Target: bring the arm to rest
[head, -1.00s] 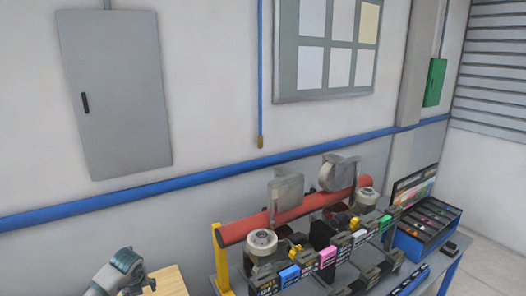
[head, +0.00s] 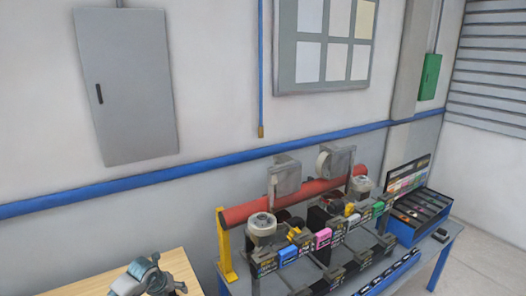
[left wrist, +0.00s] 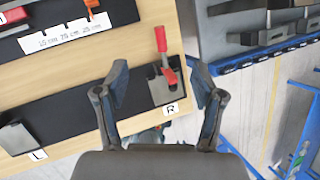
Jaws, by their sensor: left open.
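My left gripper (left wrist: 157,75) is open and empty in the left wrist view. Its two fingers are spread above a wooden table (left wrist: 200,20) with a dark strip (left wrist: 85,95) on it. A red-handled clamp-like piece (left wrist: 162,42) on a grey plate marked R shows between and beyond the fingers; I cannot tell the gap to it. A second grey plate (left wrist: 15,138) marked L lies at the left. In the head view a grey-teal part of my left arm (head: 148,277) shows at the bottom, over the wooden table (head: 183,262). My right gripper is not in view.
A workbench (head: 447,252) stands to the right, with a red roller (head: 245,211), a yellow post (head: 224,245), small coloured items and a blue tray (head: 405,232). Blue frame bars (left wrist: 290,105) show right of my gripper. A grey cabinet (head: 128,90) hangs on the wall.

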